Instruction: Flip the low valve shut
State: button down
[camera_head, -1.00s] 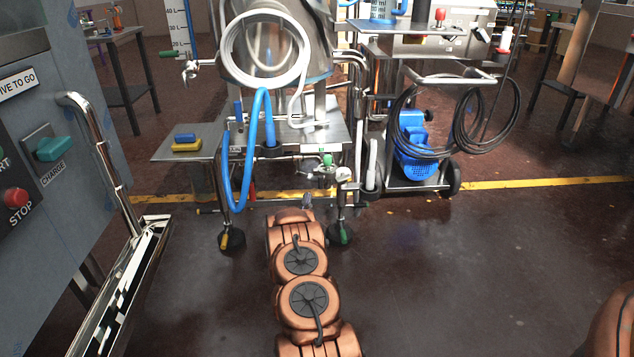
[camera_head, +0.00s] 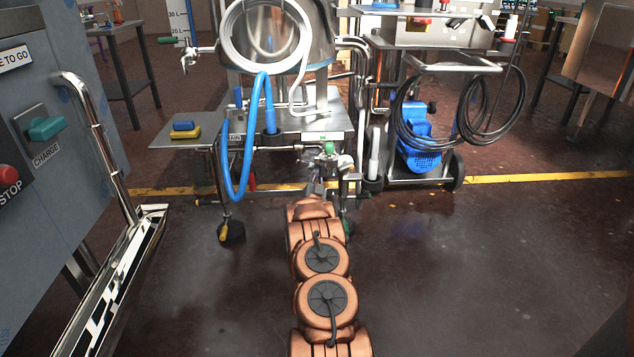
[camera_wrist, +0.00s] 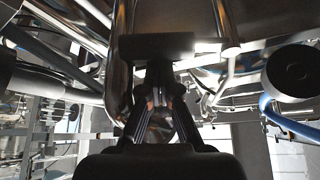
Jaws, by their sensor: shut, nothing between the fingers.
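A low valve with a green top (camera_head: 329,148) sits on the steel pipework below the tank table, at the middle of the head view. My gripper (camera_head: 317,187) reaches toward it from the front, just below and in front of it. In the wrist view my gripper's dark fingers (camera_wrist: 160,98) are shut with nothing between them. A dark bar (camera_wrist: 155,46) lies across the view just past the fingertips; I cannot tell whether they touch it or whether it is the valve's lever. My arm hides part of the pipework.
A blue hose (camera_head: 248,150) hangs left of the valve from the steel tank (camera_head: 275,45). A wheeled blue pump (camera_head: 420,148) with black cable stands right. A grey control cabinet (camera_head: 50,200) stands close on the left. The floor (camera_head: 470,270) at right is clear.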

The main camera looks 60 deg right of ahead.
jog(key=shift+w+d+r, duration=0.1)
jog(key=shift+d+r, duration=0.05)
jog(key=shift+d, duration=0.1)
jog(key=shift+m+g+p, duration=0.3)
jog(key=shift+m, duration=0.1)
jog(key=shift+a+m+g+p, duration=0.1)
jog(key=shift+m+g+p, duration=0.45)
jog(key=shift+m, duration=0.25)
